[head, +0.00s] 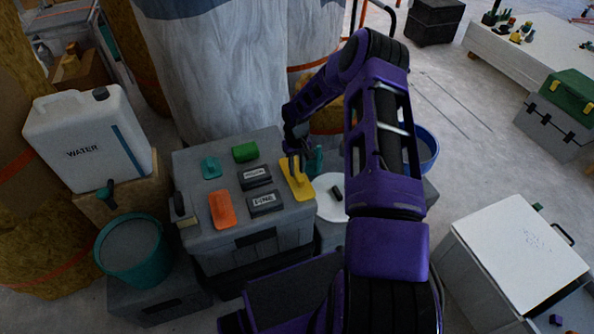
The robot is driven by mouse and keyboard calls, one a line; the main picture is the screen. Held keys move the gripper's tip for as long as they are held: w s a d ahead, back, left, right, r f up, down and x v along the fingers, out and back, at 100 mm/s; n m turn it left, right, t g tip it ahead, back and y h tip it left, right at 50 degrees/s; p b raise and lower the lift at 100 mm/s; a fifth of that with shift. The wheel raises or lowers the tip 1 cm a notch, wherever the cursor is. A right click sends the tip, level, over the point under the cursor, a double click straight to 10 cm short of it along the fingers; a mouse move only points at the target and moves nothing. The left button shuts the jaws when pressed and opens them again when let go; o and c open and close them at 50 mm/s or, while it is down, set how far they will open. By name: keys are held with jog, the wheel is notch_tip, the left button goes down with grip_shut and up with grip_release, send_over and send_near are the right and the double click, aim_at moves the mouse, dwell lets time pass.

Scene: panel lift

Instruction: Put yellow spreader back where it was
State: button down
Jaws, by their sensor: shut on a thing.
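The yellow spreader (300,187) is at the right edge of the grey case's top (222,175). My gripper (294,163) is over its upper end and shut on it. My purple arm reaches in from the right. I cannot tell whether the spreader touches the case top or hangs just above it. The fingertips are small and partly hidden.
On the case lie an orange spreader (223,210), a green block (245,151), a teal piece (211,167) and two dark labelled boxes (255,177). A white round lid (331,205) is to the right. A water canister (82,145) and teal bucket (132,252) stand left.

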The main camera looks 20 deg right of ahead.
aim_at(297, 172)
jog(key=shift+f, duration=0.55)
jog(key=shift+f, duration=0.2)
jog(key=c, duration=0.7)
grip_release()
jog(key=shift+o, duration=0.2)
jog(key=shift+r, duration=0.1)
notch_tip(297, 172, up, 12)
jog(key=p, duration=0.1)
jog(key=shift+r, duration=0.15)
